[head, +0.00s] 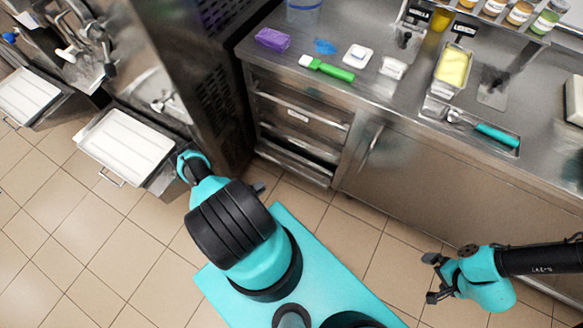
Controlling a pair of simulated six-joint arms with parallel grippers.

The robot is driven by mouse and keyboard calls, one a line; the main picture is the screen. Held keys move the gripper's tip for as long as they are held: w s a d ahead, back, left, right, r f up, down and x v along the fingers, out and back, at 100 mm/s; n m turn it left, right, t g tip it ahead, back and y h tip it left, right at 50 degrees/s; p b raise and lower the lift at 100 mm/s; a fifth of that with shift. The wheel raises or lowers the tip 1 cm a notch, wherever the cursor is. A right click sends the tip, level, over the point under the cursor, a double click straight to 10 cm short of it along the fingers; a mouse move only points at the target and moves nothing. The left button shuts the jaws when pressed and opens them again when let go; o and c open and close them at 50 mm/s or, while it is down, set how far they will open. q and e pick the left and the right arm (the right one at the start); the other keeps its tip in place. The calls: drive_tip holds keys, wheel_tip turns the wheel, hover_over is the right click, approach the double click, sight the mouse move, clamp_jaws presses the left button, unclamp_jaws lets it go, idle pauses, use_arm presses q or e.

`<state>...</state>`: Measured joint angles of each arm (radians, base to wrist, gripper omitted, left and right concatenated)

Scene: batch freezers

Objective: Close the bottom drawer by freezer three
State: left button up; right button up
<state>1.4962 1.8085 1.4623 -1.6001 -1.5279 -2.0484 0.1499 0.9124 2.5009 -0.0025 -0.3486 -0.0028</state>
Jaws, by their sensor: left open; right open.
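The bottom drawer (296,167) is the lowest of the steel drawers under the counter, just right of the tall dark-sided freezer (205,85). It looks pulled out a little, with a dark gap above its front. No number shows on the freezer. My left gripper (258,188) is mostly hidden behind my own black arm link; only a small dark tip shows, below and left of the drawer front and apart from it. My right gripper (432,278) is open and empty over the floor at the lower right, well away from the drawers.
A cabinet door with a vertical handle (371,147) is right of the drawers. The steel counter (400,105) holds a purple block (272,39), a green-handled brush (328,68) and a teal-handled scoop (485,130). White trays (125,147) stand at left. Tiled floor (345,222) is free before the cabinets.

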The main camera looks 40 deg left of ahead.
sight(289, 167)
use_arm(q)
drive_tip(key=w, duration=0.5)
drive_tip(key=w+d, duration=0.1)
drive_tip(key=w, duration=0.5)
drive_tip(key=w+d, duration=0.1)
drive_tip(key=w, duration=0.5)
drive_tip(key=shift+w, duration=0.15)
drive_tip(key=shift+c, duration=0.2)
clamp_jaws()
